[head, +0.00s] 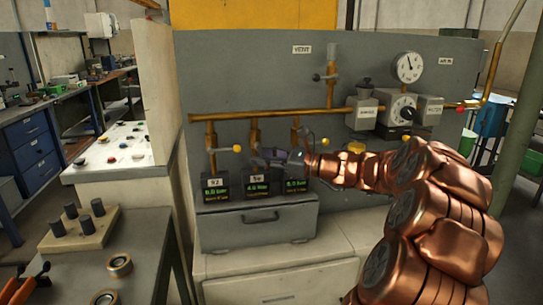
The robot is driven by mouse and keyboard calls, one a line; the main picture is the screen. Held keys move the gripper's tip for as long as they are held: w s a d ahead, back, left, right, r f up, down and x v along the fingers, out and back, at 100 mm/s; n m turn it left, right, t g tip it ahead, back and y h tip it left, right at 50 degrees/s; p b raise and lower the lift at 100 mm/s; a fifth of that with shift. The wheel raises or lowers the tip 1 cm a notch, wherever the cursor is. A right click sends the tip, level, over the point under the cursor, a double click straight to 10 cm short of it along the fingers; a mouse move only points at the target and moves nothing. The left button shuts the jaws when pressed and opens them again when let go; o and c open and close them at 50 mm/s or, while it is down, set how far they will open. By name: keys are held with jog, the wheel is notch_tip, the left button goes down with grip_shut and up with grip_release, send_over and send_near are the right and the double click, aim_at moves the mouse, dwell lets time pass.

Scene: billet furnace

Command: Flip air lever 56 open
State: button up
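In the head view, several brass drop pipes hang from a horizontal brass pipe on a grey panel. The middle drop pipe (255,131) stands above a small plate (257,178) that seems to read 56. My gripper (262,155) is at the height of the valve on this pipe, reaching in from the right. It covers the middle valve and its lever, so I cannot see the lever's angle or whether I touch it. The finger gap is too small and dark to read. The left lever (237,149), above plate 52 (214,183), points right with a yellow knob.
Dark display boxes with green text (216,191) stand below the valves on a grey drawer unit (257,226). A right-hand valve knob (325,141) is just above my wrist. Gauges (408,67) and regulator boxes (362,113) sit at the upper right.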

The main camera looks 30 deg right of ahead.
jog(key=shift+f, duration=0.1)
grip_shut()
dwell(0.6)
